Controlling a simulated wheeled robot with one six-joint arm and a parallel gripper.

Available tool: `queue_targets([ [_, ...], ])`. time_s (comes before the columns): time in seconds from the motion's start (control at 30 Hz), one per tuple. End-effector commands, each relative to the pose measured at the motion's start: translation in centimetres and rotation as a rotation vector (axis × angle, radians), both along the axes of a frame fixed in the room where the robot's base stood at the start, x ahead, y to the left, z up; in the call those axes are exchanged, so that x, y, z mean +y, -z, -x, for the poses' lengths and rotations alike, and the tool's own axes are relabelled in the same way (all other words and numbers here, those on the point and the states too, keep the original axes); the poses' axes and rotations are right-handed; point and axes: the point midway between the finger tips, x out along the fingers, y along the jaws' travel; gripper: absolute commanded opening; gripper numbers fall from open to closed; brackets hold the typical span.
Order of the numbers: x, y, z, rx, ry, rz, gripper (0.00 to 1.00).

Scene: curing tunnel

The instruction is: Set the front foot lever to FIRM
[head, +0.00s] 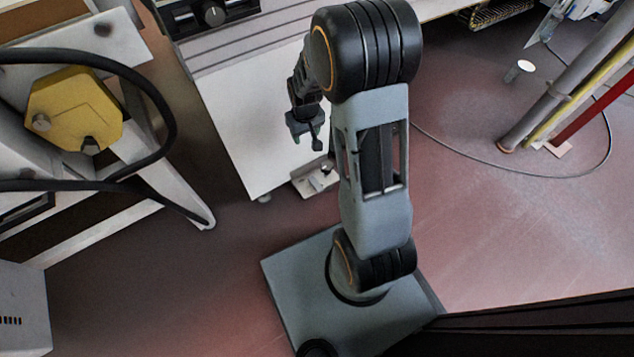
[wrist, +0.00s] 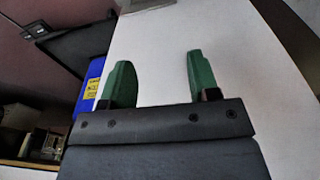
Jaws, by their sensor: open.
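My gripper (head: 308,140) is open and empty, pointing down beside the white cabinet (head: 250,125). In the wrist view its two green fingertips (wrist: 161,82) are spread apart with the white panel behind them. A small pale fitting with a dark knob (head: 320,180), which looks like a foot lever, sits low at the cabinet's bottom corner in the head view. My gripper is above it and apart from it. My arm partly hides its right side. No FIRM marking is readable, and I cannot tell its setting.
A white-legged frame with a yellow block (head: 75,108) and black hoses stands at the left. A thin cable (head: 520,172) curves across the reddish floor at the right, near slanted poles (head: 565,90). A blue object with a yellow label (wrist: 92,85) shows in the wrist view.

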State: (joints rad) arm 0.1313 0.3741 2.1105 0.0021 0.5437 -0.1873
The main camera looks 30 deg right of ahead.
Motion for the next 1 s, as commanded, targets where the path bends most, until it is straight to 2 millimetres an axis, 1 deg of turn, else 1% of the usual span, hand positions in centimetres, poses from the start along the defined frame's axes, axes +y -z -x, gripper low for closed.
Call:
queue_targets([
  [0.03, -0.7, 2.4, -0.7, 0.027, -0.003, -0.001, 0.55],
  [0.07, -1.1, 3.7, -1.1, 0.034, -0.007, -0.001, 0.55],
  [0.1, -1.6, 5.6, -1.5, 0.043, -0.013, -0.002, 0.55],
  [0.17, -2.2, 8.3, -1.9, 0.057, -0.020, -0.003, 0.55],
  [0.2, -2.5, 10.0, -2.0, 0.065, -0.027, -0.003, 0.55],
  [0.27, -3.0, 12.5, -2.0, 0.075, -0.032, -0.004, 0.55],
  [0.3, -3.2, 14.0, -1.9, 0.083, -0.037, -0.005, 0.55],
  [0.4, -3.7, 17.2, -1.5, 0.094, -0.046, -0.007, 0.55],
  [0.5, -4.0, 19.5, -0.9, 0.105, -0.053, -0.008, 0.55],
  [0.77, -4.2, 23.1, -0.3, 0.113, -0.060, -0.010, 0.55],
  [0.87, -4.2, 24.8, -0.2, 0.115, -0.061, -0.011, 0.55],
  [1.0, -4.2, 27.6, -0.2, 0.114, -0.060, -0.011, 0.55],
])
